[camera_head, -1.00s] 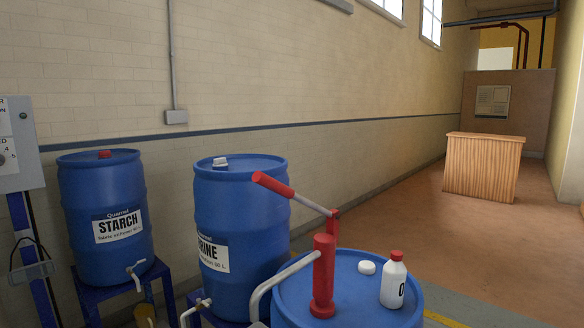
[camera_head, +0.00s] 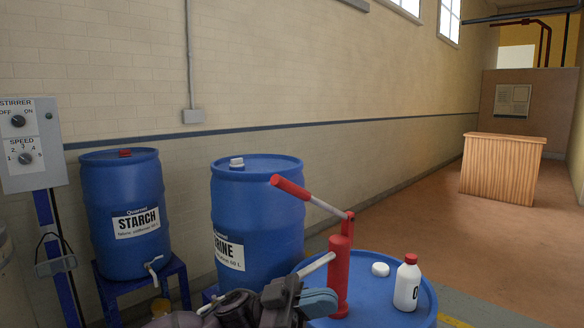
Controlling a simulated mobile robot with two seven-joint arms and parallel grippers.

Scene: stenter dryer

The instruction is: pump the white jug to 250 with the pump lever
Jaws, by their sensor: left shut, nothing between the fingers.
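The pump lever (camera_head: 316,202) is a grey rod with a red grip. It slopes up to the left from the top of the red pump (camera_head: 340,272), which stands on a blue drum (camera_head: 390,314). The pump's grey spout pipe runs down to the left, its lower part hidden behind my arm. My left gripper (camera_head: 320,304) is shut and empty, low in front of the pump and below the lever's grip. No white jug shows clearly. A white bottle (camera_head: 405,286) with a red cap stands on the drum top. My right gripper is out of view.
A white cap (camera_head: 380,269) lies on the drum top. Two more blue drums, STARCH (camera_head: 123,222) and one partly hidden label (camera_head: 252,205), stand at left. A stirrer control box (camera_head: 30,145) is at far left. Open floor (camera_head: 470,235) leads to a wooden box (camera_head: 502,168).

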